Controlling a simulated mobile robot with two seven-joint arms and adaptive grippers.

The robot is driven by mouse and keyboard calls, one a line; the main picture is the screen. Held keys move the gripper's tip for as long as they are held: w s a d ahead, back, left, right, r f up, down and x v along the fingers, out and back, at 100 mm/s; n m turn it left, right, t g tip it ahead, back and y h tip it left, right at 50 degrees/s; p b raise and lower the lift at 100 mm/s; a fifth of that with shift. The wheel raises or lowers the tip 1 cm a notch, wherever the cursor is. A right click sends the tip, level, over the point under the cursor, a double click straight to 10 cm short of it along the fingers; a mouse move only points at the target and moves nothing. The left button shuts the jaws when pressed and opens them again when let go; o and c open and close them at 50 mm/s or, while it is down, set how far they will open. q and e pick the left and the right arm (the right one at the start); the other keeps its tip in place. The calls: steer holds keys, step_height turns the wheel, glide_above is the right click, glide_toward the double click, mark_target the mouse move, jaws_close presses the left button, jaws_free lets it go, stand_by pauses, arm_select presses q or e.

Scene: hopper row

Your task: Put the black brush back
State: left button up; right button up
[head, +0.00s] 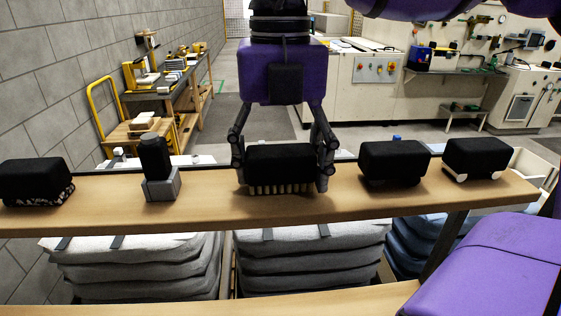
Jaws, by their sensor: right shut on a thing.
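The black brush (280,162) is a black block with a row of pale bristles along its underside. It is in the middle of the head view, at the wooden shelf (215,204). My right gripper (281,182) comes down from above, with one finger at each end of the brush, and is shut on it. The brush is level, bristles down; whether they touch the shelf I cannot tell. My left gripper is not in view.
On the shelf stand a black block with a patterned base (36,180), a black-topped grey piece (162,185), another black block (395,160) and a black block with white wheel-like parts (478,158). Shelf is bare on both sides of the brush. Grey stacks (310,250) lie below.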

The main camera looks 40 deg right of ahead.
mark_target(280, 149)
steer(key=o, duration=0.8)
steer(key=shift+f, duration=0.2)
steer(key=o, duration=0.4)
steer(key=shift+o, duration=0.2)
steer(key=shift+r, duration=0.15)
step_height(280, 149, up, 12)
steer(key=shift+r, duration=0.1)
